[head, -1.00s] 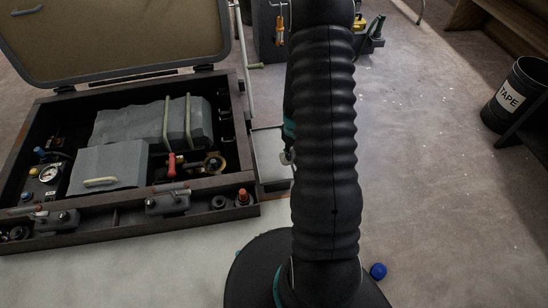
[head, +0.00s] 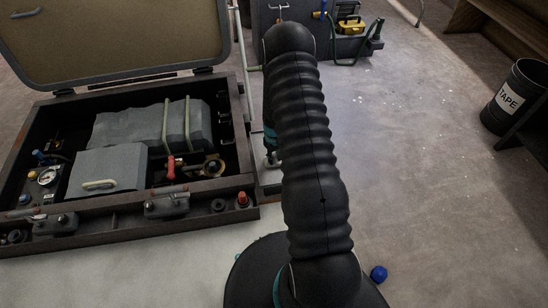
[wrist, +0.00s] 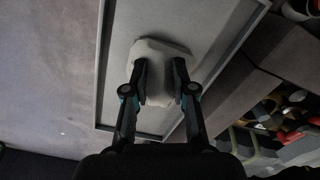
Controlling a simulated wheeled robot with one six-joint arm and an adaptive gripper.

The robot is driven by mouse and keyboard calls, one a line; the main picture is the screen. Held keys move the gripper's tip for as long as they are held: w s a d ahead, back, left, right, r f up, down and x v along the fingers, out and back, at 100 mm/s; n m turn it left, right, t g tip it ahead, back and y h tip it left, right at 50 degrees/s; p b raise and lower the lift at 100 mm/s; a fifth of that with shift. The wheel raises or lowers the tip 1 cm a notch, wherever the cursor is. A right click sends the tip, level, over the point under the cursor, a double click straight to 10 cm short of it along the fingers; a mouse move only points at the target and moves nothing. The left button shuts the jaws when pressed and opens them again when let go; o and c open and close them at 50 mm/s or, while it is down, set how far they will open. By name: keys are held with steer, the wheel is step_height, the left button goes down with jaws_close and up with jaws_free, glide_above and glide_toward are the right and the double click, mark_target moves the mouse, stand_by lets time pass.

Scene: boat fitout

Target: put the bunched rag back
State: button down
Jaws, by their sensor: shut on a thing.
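The bunched rag (wrist: 158,52), a pale grey lump, is between the fingers of my gripper (wrist: 160,84) in the wrist view. The gripper is shut on it. Rag and fingers are over a shallow grey rectangular tray (wrist: 214,28) with a raised rim. I cannot tell whether the rag touches the tray floor. In the head view my arm hides the rag and most of the tray; only a strip of the tray (head: 268,178) shows beside the open engine box.
The open engine box (head: 130,216) stands left of my arm, with its lid (head: 125,40) raised. A black bin marked TAPE (head: 512,98) stands at right. A blue ball (head: 379,273) lies on the floor near my base. A yellow item (head: 350,26) is at the back.

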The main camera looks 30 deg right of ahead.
steer(key=shift+f, duration=0.15)
steer(key=c, duration=0.9)
jaws_free()
steer(key=shift+c, duration=0.2)
